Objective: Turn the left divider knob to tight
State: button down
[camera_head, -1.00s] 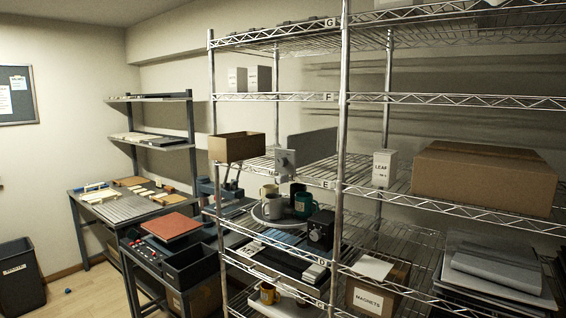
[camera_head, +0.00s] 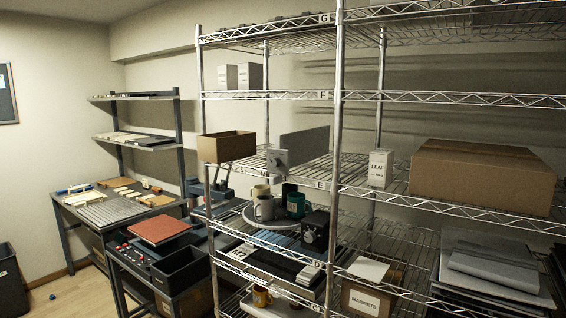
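A grey upright divider panel (camera_head: 306,146) stands on the shelf marked E, in the left bay of the wire rack. At its front edge is a light metal plate with a small dark knob (camera_head: 279,159). The knob is too small to tell whether it is tight or loose. I see no second divider. My gripper is not in view.
A brown open box (camera_head: 226,147) sits left of the divider. A white LEAF box (camera_head: 380,168) and a big carton (camera_head: 483,177) are to the right, past a rack post (camera_head: 338,120). Mugs on a round tray (camera_head: 262,222) stand below.

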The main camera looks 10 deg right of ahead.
aim_at(275, 162)
jog(key=z, duration=0.05)
jog(key=i, duration=1)
jog(key=u, duration=0.05)
